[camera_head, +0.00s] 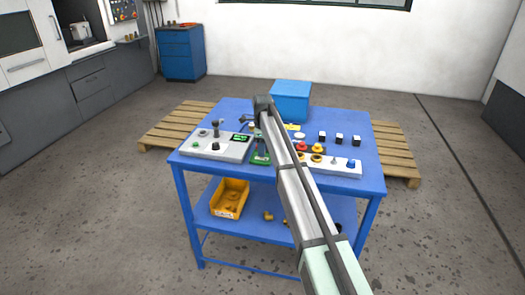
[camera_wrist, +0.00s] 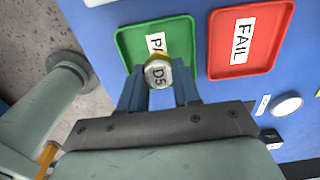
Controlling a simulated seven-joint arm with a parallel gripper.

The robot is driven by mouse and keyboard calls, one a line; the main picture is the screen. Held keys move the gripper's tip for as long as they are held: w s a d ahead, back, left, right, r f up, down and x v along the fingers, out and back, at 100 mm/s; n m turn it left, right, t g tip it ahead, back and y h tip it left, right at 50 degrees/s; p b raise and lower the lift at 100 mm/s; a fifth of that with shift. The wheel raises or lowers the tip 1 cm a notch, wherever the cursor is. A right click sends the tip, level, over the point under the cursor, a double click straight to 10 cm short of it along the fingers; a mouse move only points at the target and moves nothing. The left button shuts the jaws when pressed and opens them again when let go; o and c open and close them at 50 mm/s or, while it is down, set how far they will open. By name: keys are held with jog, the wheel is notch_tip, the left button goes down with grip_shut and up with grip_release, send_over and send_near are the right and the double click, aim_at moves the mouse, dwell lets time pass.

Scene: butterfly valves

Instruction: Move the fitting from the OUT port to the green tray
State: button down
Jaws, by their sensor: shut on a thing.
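The green tray also shows in the head view (camera_head: 261,160), partly behind my arm. The fitting is too small or hidden to make out there. I cannot identify the OUT port in either view.
A red tray (camera_wrist: 262,22) labelled FAIL lies right of the green tray. On the blue table (camera_head: 235,106), a grey control box (camera_head: 215,146) stands left and a blue bin (camera_head: 290,100) stands at the back. A yellow bin (camera_head: 229,198) sits on the lower shelf.

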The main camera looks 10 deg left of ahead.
jog(key=shift+f, duration=0.4)
jog(key=shift+f, duration=0.1)
jog(key=c, duration=0.8)
grip_release()
notch_tip(320, 180, up, 12)
